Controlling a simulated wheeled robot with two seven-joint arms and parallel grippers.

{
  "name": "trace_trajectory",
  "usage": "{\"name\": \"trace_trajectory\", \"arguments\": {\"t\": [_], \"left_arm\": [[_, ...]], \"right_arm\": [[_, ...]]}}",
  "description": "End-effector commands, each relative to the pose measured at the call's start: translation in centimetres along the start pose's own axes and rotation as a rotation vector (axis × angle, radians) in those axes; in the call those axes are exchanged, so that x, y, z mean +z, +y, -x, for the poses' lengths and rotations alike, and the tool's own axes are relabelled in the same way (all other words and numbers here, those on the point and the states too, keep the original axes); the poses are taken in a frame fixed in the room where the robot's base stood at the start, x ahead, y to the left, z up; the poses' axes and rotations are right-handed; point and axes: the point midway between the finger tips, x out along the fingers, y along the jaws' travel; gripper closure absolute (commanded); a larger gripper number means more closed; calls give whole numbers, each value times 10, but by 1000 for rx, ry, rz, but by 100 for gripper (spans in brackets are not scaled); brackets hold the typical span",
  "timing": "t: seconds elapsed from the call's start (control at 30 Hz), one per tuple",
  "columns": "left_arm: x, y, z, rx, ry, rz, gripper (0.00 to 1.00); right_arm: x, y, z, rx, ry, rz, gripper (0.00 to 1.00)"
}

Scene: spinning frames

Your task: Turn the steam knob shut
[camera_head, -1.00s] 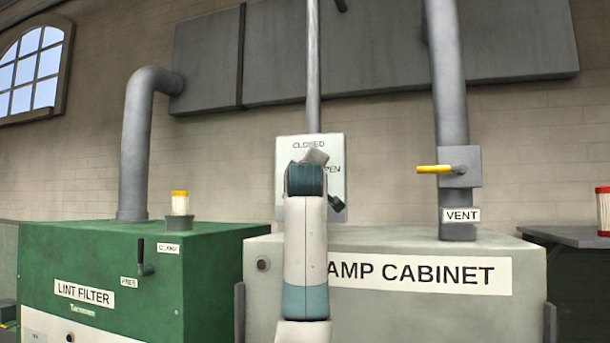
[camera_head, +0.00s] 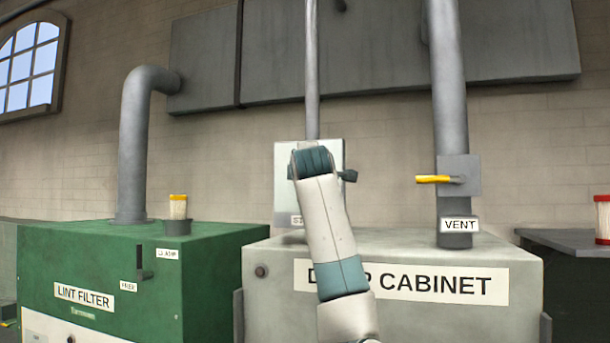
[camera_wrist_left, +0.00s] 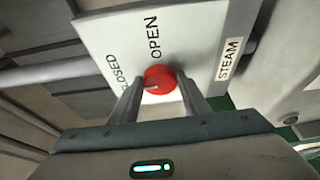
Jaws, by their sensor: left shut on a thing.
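The red round steam knob (camera_wrist_left: 161,75) sits on a pale panel marked CLOSED, OPEN and STEAM in the left wrist view. A short dark mark on the knob's face lies on its left lower side, on the side of the CLOSED label. My left gripper (camera_wrist_left: 160,84) is shut on the knob, one finger on each side. In the head view the panel (camera_head: 283,185) stands on the wall, and my left arm hides the knob and most of the lettering. My right gripper is in neither view.
A grey damp cabinet (camera_head: 450,250) stands below the panel, and a green lint filter box (camera_head: 140,250) is at the left. A vent pipe (camera_head: 449,90) with a yellow-handled valve (camera_head: 433,179) rises at the right. A thin pipe (camera_head: 312,75) runs above the panel.

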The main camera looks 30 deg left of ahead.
Motion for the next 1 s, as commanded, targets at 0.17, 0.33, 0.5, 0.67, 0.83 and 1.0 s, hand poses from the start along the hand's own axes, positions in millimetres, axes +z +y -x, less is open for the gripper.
{"name": "trace_trajectory", "arguments": {"t": [0.17,0.33,0.5,0.67,0.83,1.0], "left_arm": [[-1,-2,-1,-4,1,2,80],[-1,-2,-1,-4,1,2,46],[-1,-1,0,-2,1,1,40],[0,-1,0,-1,1,1,40],[0,-2,5,0,0,1,40],[0,-3,21,1,0,2,40]], "right_arm": [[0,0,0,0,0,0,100],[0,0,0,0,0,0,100],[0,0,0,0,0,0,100],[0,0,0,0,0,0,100],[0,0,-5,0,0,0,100],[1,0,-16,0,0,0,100]]}}
